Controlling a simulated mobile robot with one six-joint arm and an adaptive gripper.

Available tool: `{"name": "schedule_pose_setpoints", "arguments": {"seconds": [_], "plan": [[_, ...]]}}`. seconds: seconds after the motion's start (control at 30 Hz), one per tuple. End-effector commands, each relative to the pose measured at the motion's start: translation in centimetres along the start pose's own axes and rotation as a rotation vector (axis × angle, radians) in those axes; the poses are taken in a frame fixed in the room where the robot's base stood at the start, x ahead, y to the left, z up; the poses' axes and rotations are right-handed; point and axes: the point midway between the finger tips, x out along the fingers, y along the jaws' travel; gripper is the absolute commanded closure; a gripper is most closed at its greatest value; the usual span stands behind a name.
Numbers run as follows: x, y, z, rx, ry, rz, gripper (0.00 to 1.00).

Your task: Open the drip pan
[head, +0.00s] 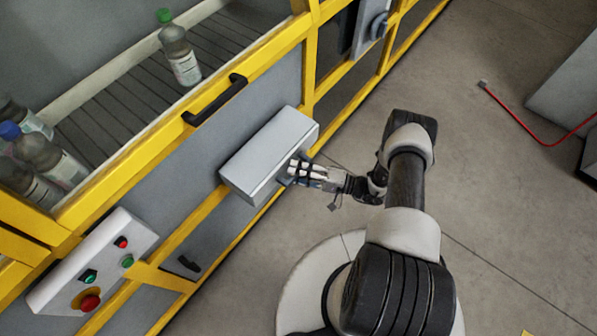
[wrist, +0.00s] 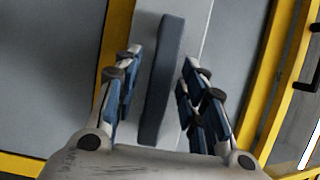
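What looks like the drip pan (head: 268,150) is a light grey box on the side of the yellow-framed machine, standing out from its panel. In the wrist view its pale front (wrist: 180,30) carries a long dark blue-grey bar handle (wrist: 162,80). My gripper (head: 297,172) is at the front face of the box. In the wrist view the fingers of my gripper (wrist: 160,72) are open, one on each side of the handle, with a visible gap on both sides.
A black door handle (head: 215,100) sits on the machine above the box. A control box (head: 92,262) with red and green buttons is at lower left. Bottles (head: 180,55) stand on the conveyor inside.

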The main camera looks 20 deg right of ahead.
Motion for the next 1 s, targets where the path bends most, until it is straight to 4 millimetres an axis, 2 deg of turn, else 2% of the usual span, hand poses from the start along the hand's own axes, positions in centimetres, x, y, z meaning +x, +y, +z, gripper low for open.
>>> {"name": "schedule_pose_setpoints", "arguments": {"seconds": [0.07,0.63,1.0], "plan": [[-0.02,-0.01,-0.02,0.000,0.000,0.000,0.62],[-0.05,-0.01,-0.02,0.000,0.000,0.000,1.00],[-0.05,-0.02,-0.02,0.000,0.000,-0.001,1.00]]}}
